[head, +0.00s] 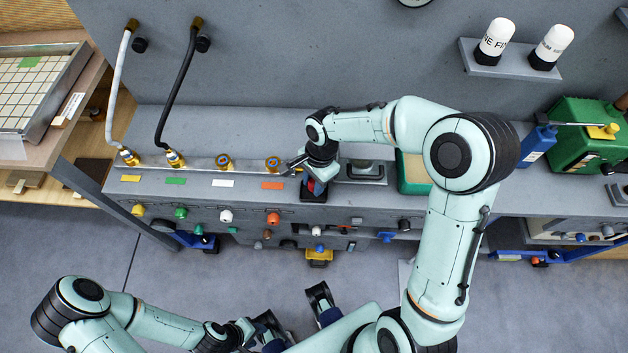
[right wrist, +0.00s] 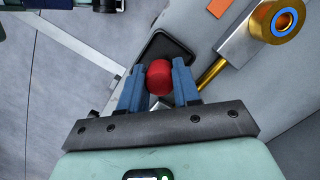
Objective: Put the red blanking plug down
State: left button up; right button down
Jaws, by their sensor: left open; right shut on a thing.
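The red blanking plug (right wrist: 159,77) is held between the blue fingers of my right gripper (right wrist: 158,88) in the right wrist view. In the head view a small bit of the plug (head: 310,186) shows beneath my right gripper (head: 312,180). A small black tray (right wrist: 168,46) lies right behind the plug in the right wrist view; it also shows on the bench in the head view (head: 314,196). I cannot tell whether the plug touches the tray. My left gripper (head: 294,313) is open and empty, low in the head view, away from the bench.
Brass fittings (head: 223,162) line the bench left of my right gripper, the nearest beside an orange label (head: 272,185). Two hoses, white (head: 119,90) and black (head: 178,90), rise at the left.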

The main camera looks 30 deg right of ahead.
jog(key=shift+f+b, duration=0.35)
jog(key=c, duration=0.8)
grip_release()
jog(key=shift+r, duration=0.2)
notch_tip(320, 180, up, 12)
jog(key=d+p, duration=0.1)
jog(key=p, duration=0.1)
jog(key=shift+w+d+r, duration=0.15)
jog(key=shift+w+d, duration=0.05)
jog(key=shift+d, duration=0.15)
